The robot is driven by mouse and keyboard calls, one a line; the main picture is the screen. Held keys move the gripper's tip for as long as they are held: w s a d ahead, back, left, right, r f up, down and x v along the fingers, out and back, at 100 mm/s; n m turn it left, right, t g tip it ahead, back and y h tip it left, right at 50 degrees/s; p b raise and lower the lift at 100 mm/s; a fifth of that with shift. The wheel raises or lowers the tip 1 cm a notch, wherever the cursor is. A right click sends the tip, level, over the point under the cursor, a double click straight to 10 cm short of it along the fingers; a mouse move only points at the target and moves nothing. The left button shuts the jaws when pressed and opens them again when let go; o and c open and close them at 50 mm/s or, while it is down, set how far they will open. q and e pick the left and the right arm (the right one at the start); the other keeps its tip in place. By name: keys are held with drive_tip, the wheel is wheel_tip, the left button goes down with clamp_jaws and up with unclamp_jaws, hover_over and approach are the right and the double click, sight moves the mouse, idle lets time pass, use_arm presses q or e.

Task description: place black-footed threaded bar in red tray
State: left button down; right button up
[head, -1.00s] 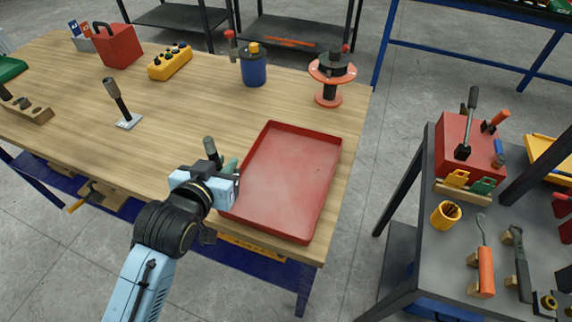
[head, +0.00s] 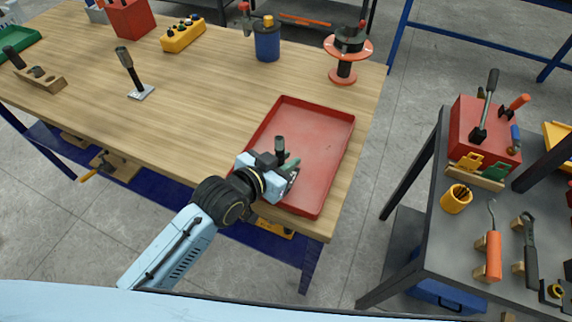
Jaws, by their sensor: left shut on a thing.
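The red tray (head: 322,128) lies on the wooden table near its right front corner, and its floor looks bare apart from my gripper in front of it. My left gripper (head: 287,167) is over the tray's left front part, shut on a bar (head: 280,146). The bar's dark, round upper end sticks up above the jaws. Its lower end and foot are mostly hidden by the gripper, so I cannot tell the foot's colour or whether it touches the tray. Another dark-topped bar (head: 130,68) with a pale flat foot stands on the table at left. My right gripper is out of view.
A blue pot (head: 267,43) and a red-and-black spool stand (head: 342,67) stand behind the tray. A yellow block (head: 183,36), a red box (head: 130,18) and a wooden block (head: 38,79) are further left. A grey tool table (head: 460,235) stands at right across a gap.

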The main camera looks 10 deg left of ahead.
use_arm(q)
drive_tip(key=shift+f, duration=0.7)
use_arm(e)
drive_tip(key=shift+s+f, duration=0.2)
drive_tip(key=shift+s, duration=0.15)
use_arm(q)
drive_tip(key=shift+f, duration=0.1)
drive_tip(key=c, duration=1.8)
unclamp_jaws()
drive_tip(key=shift+f, duration=0.2)
drive_tip(key=o, duration=0.5)
drive_tip(key=shift+c, duration=0.2)
drive_tip(key=shift+r, duration=0.25)
drive_tip(key=p+v, duration=0.1)
drive_tip(key=v, duration=1.1)
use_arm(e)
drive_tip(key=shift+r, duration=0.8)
